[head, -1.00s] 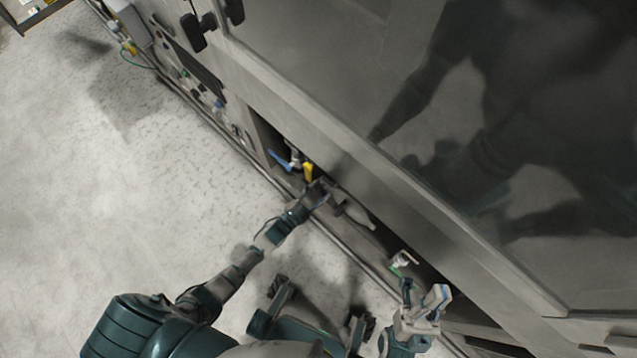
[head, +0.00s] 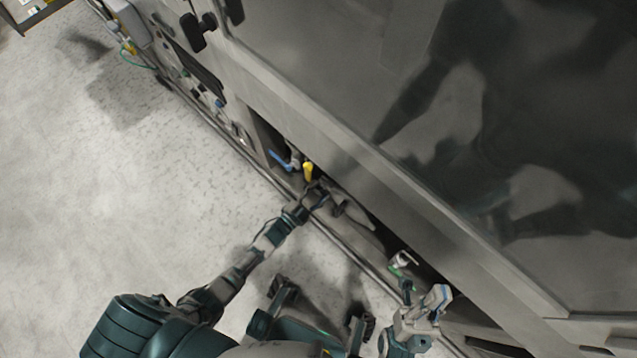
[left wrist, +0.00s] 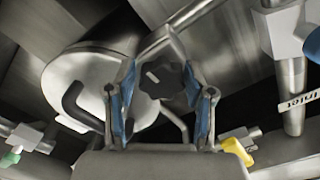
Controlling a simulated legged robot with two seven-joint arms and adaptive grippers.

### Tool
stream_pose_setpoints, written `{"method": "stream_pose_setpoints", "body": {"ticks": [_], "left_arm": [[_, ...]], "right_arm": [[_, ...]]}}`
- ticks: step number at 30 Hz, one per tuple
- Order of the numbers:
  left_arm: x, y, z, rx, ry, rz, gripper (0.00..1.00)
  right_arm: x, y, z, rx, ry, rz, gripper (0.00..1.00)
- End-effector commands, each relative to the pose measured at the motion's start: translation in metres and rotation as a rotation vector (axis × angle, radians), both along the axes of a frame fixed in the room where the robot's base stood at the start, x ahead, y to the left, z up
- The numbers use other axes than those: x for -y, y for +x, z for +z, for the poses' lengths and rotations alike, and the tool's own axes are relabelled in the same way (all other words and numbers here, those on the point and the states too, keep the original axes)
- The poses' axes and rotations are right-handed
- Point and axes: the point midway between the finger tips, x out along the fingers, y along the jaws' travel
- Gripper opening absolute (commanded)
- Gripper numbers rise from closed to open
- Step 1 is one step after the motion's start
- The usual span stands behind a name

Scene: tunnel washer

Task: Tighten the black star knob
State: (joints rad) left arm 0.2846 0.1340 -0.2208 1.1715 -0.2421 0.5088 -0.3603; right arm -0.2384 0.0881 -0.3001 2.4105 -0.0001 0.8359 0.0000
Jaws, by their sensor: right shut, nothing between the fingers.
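The black star knob (left wrist: 160,80) shows in the left wrist view, with a light mark on its face. It sits between the blue-padded fingertips of my left gripper (left wrist: 158,88). The fingers stand apart on either side of it, the right one very close; I cannot tell whether either touches. In the head view my left gripper (head: 318,194) is at the low opening in the machine's side, and the knob cannot be made out there. My right gripper (head: 438,298) is shut and empty, lower right, beside the machine.
A round pale cover (left wrist: 85,85) with a dark handle lies left of the knob. A yellow handle (head: 308,171) and a blue handle (head: 280,160) are close to my left gripper. A pipe with an inlet label (left wrist: 298,102) stands right. Open floor (head: 150,210) lies left.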

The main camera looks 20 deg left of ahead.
Motion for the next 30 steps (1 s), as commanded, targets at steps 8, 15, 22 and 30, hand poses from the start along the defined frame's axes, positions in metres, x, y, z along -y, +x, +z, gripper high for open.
{"method": "stream_pose_setpoints", "body": {"ticks": [8,15,22,30], "left_arm": [[0.0,-0.001,0.0,0.0,-0.001,-0.001,0.74],[-0.004,-0.012,0.001,0.003,-0.002,0.0,0.74],[-0.02,-0.058,-0.001,-0.001,-0.002,-0.001,0.74],[-0.037,-0.103,-0.002,-0.002,-0.001,-0.002,0.74]], "right_arm": [[0.0,0.0,0.0,0.001,0.0,0.0,0.0],[0.0,-0.002,0.001,0.003,0.0,-0.001,0.0],[0.0,-0.002,0.001,0.003,-0.001,0.001,0.0],[0.0,-0.002,0.001,0.003,-0.001,0.001,0.0]]}}
